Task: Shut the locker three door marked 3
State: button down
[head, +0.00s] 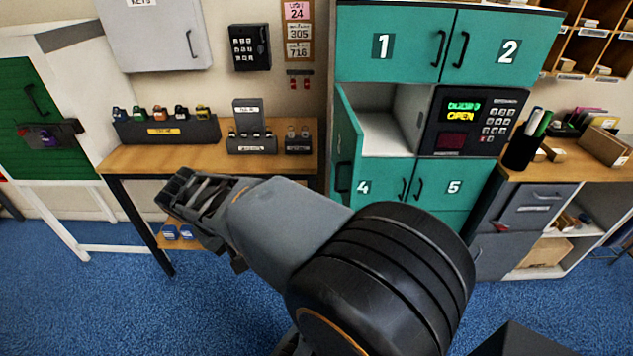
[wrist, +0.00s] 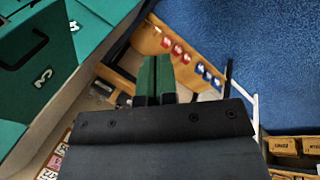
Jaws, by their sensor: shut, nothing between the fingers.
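The locker three door (head: 347,140) stands open at the left of an open compartment (head: 388,135). It is seen nearly edge-on in the head view, with its handle on the outer face toward the left. My gripper (head: 172,196) is left of the door, in front of the wooden side table, apart from the door. In the wrist view my gripper (wrist: 157,75) is shut and empty. A teal door face (wrist: 60,50) with a dark handle and a turned white number, apparently 3, fills the left of that view.
Shut doors 1 (head: 383,45) and 2 (head: 508,50) are above, 4 and 5 below. A keypad panel (head: 470,120) reading OPEN is right of the compartment. The side table (head: 140,158) carries key racks. Blue floor (head: 110,300) is clear at lower left.

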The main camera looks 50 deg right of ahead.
jog(key=w+d+f+m+g+h+b, duration=0.1)
jog(key=w+d+m+g+h, duration=0.3)
jog(key=d, duration=0.5)
jog(key=w+d+f+m+g+h+b, duration=0.1)
jog(key=w+d+g+h, duration=0.1)
jog(key=d+g+h, duration=0.6)
jog(key=s+d+t+y+p, duration=0.1)
jog(key=s+d+y+p, duration=0.1)
jog(key=s+d+p, duration=0.3)
jog(key=shift+s+d+t, duration=0.3)
jog(key=shift+s+d, duration=1.3)
jog(key=shift+d, duration=2)
jog(key=shift+f, duration=0.1)
